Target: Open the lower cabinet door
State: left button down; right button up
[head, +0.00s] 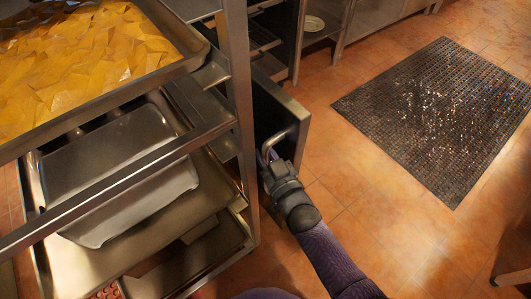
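The lower cabinet door (286,111) is a dark panel with a metal edge, in the middle of the head view. It stands swung out from the cabinet (266,42), whose inside with wire shelves shows behind it. A curved metal handle (282,136) sits on the door near its outer end. My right gripper (268,158) is at the near end of this handle, with its fingers around it and seemingly shut on it. The fingertips are small and partly hidden. My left gripper is not in view.
A metal rack (243,110) stands close on the left of my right gripper. It holds a tray of yellow chips (85,60) and a metal pan (120,170). A black floor mat (435,115) lies to the right. The tiled floor around the door's right side is clear.

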jog(key=o, duration=0.4)
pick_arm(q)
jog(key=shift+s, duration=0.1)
pick_arm(e)
jog(key=shift+o, duration=0.2)
pick_arm(q)
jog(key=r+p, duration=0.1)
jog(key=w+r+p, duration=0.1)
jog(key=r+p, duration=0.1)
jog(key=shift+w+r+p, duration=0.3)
jog(key=shift+p, duration=0.05)
pick_arm(e)
jog(key=v, duration=0.9)
jog(key=shift+s+d, duration=0.2)
jog(key=shift+s, duration=0.15)
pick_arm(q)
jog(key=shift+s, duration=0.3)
